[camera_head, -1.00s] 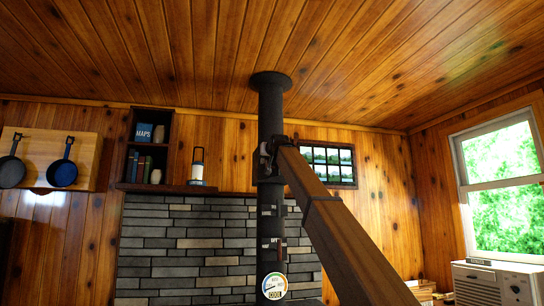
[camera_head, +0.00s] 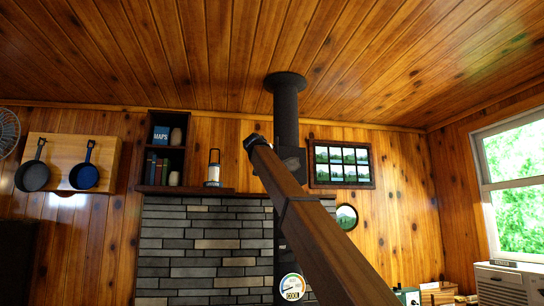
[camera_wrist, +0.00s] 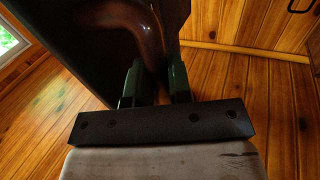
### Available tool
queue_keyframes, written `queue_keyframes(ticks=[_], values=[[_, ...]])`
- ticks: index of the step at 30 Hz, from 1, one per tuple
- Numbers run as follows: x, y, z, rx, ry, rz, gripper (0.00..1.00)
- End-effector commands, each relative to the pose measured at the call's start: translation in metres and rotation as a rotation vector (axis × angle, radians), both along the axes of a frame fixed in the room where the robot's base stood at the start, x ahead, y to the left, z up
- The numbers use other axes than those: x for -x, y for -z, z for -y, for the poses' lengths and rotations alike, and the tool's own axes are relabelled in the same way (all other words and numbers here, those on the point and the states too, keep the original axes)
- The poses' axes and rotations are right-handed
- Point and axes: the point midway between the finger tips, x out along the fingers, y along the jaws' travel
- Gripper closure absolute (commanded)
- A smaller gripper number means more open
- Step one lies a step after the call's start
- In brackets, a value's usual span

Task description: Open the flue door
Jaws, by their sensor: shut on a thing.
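The black flue pipe (camera_head: 286,115) rises to the ceiling behind my arm. My arm crosses in front of its lower part, and a dark plate (camera_head: 293,158) shows at the pipe beside the arm. My gripper (camera_wrist: 153,78) has green fingers on both sides of a curved reddish-brown handle (camera_wrist: 150,35) and is shut on it. A dark flat surface (camera_wrist: 95,45) lies behind the handle. In the head view the arm's end is just left of the pipe, and its fingers cannot be made out. How far the flue door stands open is not clear.
A wall shelf (camera_head: 160,185) with books and a lantern (camera_head: 214,168) stands left of the pipe, above grey stonework (camera_head: 190,240). A framed picture (camera_head: 342,165) hangs to the right. A round gauge (camera_head: 292,287) is low on the pipe.

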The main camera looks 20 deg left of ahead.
Motion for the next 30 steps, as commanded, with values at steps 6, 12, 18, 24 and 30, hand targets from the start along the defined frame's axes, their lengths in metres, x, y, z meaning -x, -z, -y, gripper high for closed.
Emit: queue_keyframes(ticks=[6, 12, 18, 24, 30], values=[[0.0, 0.0, -0.025, 0.005, 0.137, -0.001, 1.0], [0.0, 0.0, -0.036, 0.005, 0.169, -0.001, 1.0], [-0.001, 0.001, -0.044, 0.005, 0.167, -0.001, 1.0], [-0.001, 0.001, -0.046, 0.005, 0.166, -0.002, 1.0], [-0.001, 0.001, -0.046, 0.005, 0.166, -0.002, 1.0]])
